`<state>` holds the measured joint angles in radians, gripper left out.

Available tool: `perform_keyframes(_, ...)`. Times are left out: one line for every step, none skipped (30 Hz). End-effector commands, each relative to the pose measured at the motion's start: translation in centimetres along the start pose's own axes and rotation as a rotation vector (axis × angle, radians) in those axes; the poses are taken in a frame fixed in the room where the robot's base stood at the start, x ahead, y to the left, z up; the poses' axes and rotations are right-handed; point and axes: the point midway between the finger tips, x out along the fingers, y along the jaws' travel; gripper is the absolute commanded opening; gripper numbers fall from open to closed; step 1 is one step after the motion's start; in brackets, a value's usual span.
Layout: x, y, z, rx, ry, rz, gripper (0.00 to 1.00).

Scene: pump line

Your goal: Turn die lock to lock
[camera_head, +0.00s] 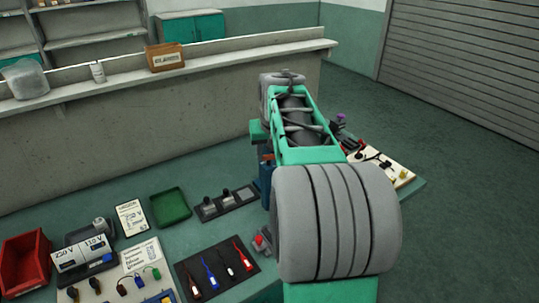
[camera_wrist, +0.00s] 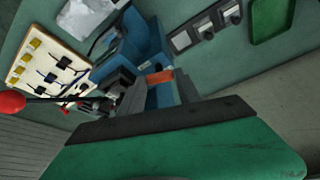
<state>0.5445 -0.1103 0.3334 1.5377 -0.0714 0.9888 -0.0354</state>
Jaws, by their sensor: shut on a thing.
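A blue press (camera_wrist: 150,45) stands on the green bench, and its side also shows in the head view (camera_head: 265,187) left of my arm. A small orange piece (camera_wrist: 160,77), which looks like the die lock, sits on the press. My gripper (camera_wrist: 161,84) is at the press with its two grey fingers on either side of this orange piece, shut on it. In the head view an orange bit (camera_head: 268,157) shows at the press's top, while my arm hides my gripper. The lock's exact turn angle cannot be told.
A lever with a red ball (camera_wrist: 10,102) reaches out beside the press. A cream board (camera_wrist: 42,62) with connectors lies close by. A dark switch strip (camera_head: 229,202) and a green tray (camera_head: 170,207) lie left of the press. A dark mat (camera_head: 217,268) holds several tools.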

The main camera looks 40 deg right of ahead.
Motion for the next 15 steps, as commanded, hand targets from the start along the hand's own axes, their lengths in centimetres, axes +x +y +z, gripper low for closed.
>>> perform_keyframes(0.03, -0.22, -0.01, 0.036, 0.001, 0.015, 0.00)
perform_keyframes(0.01, -0.27, -0.02, 0.061, 0.001, 0.026, 0.00)
perform_keyframes(-0.02, -0.29, -0.04, 0.098, 0.001, 0.040, 0.00)
perform_keyframes(-0.04, -0.34, -0.06, 0.123, 0.001, 0.051, 0.00)
perform_keyframes(-0.06, -0.34, -0.07, 0.151, 0.001, 0.062, 0.00)
perform_keyframes(-0.09, -0.40, -0.09, 0.185, 0.000, 0.077, 0.00)
perform_keyframes(-0.11, -0.41, -0.10, 0.212, 0.000, 0.088, 0.00)
perform_keyframes(-0.12, -0.42, -0.11, 0.238, 0.000, 0.099, 0.00)
perform_keyframes(-0.13, -0.48, -0.13, 0.273, -0.001, 0.114, 0.00)
perform_keyframes(-0.15, -0.48, -0.14, 0.299, -0.001, 0.125, 0.00)
perform_keyframes(-0.18, -0.52, -0.16, 0.326, -0.001, 0.135, 0.00)
perform_keyframes(-0.22, -0.54, -0.20, 0.361, -0.001, 0.150, 0.00)
perform_keyframes(-0.24, -0.56, -0.23, 0.387, -0.001, 0.161, 0.00)
perform_keyframes(-0.25, -0.61, -0.25, 0.413, -0.001, 0.172, 0.00)
perform_keyframes(-0.25, -0.62, -0.26, 0.448, -0.002, 0.187, 0.00)
